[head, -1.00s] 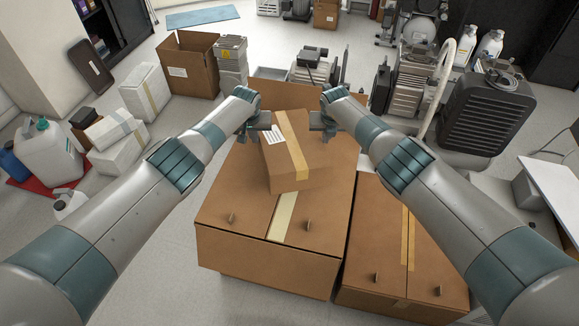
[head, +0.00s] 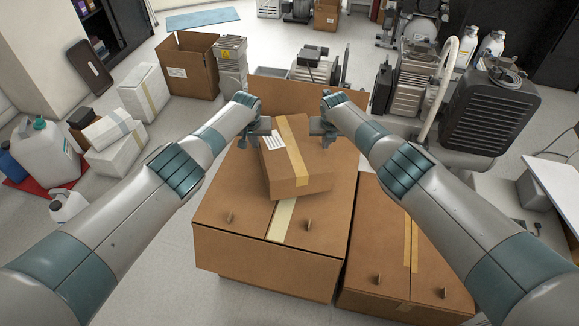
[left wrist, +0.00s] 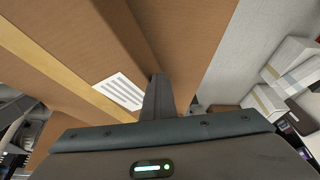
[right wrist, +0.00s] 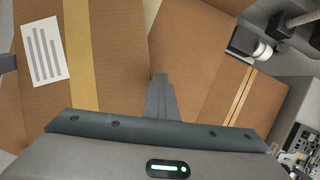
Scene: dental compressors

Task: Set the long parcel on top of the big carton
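The long parcel (head: 300,165) is a brown box with a tan tape strip and a white label. It lies slightly askew on the far part of the big carton (head: 220,215), whose top is brown with pale tape. My left gripper (head: 268,133) is beside the parcel's left side near the label; I cannot tell whether it touches. My right gripper (head: 322,133) is just off the parcel's right side. Each wrist view shows fingers together, at the left (left wrist: 158,98) and at the right (right wrist: 160,97). The parcel's underside is hidden.
Another taped brown carton (head: 395,250) stands against the big carton's right side. An open box (head: 187,65) and white packages (head: 118,140) are on the floor at left. Dark equipment (head: 490,110) stands at right. The near part of the big carton's top is clear.

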